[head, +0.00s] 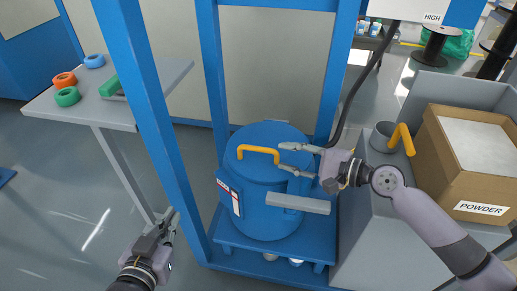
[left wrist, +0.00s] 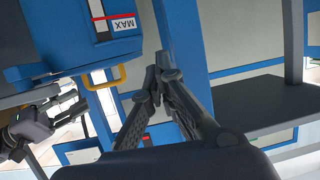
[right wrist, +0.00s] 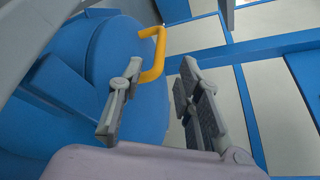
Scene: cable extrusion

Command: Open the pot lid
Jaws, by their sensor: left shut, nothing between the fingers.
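The blue pot (head: 263,215) stands upright on a blue platform inside a blue frame. Its round blue lid (head: 262,172) is seated on top. The yellow lid handle (head: 258,150) arches over the lid and also shows in the right wrist view (right wrist: 157,60) and the left wrist view (left wrist: 102,90). My right gripper (head: 283,158) is open over the right part of the lid, close to the handle's right end. In the right wrist view the handle lies just beyond the open fingers, not clamped. My left gripper (head: 172,224) is shut and empty, low at the left outside the frame.
A blue frame post (head: 158,120) stands between my left gripper and the pot. A grey table (head: 125,112) with coloured rings is at left. At right, a grey unit holds a box labelled POWDER (head: 470,165) and a yellow-handled container (head: 385,137). A black cable hangs behind the pot.

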